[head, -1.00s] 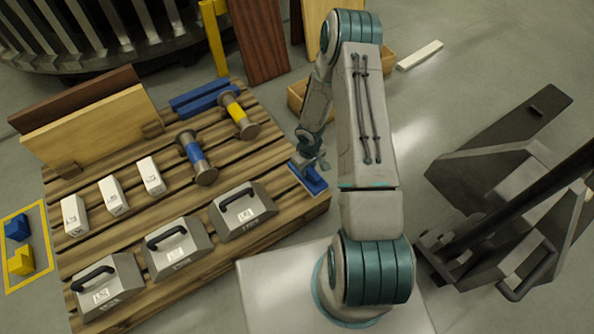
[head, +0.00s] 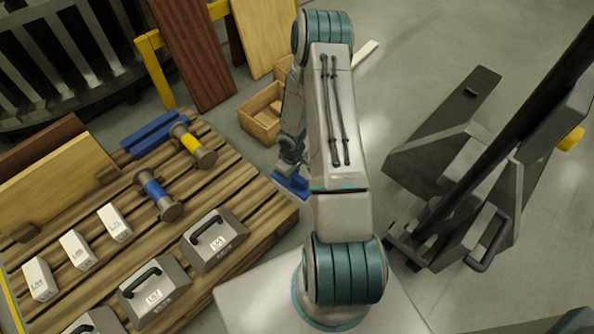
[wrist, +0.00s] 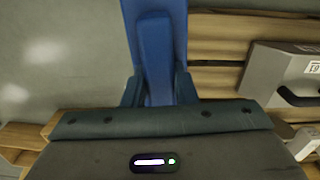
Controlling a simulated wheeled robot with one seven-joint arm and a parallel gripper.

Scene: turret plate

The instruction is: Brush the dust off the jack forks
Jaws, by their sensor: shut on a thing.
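The pallet jack (head: 445,200) stands on the floor at the right in the head view. One long dark fork (head: 460,108) points to the upper right; the other is partly hidden behind the mast. I cannot make out dust. My gripper (head: 291,168) is at the right corner of the wooden pallet, well left of the jack. It is shut on a blue thing (head: 292,184), likely the brush; no bristles show. In the wrist view the blue thing (wrist: 157,45) sits between the fingers and extends away from them.
The pallet (head: 255,215) carries grey cases with handles (head: 214,240), white blocks (head: 114,222), two spools (head: 158,197) and boards (head: 50,185). A wooden crate (head: 262,118) stands behind. A white bar (head: 366,52) lies on the floor. Floor between pallet and jack is partly open.

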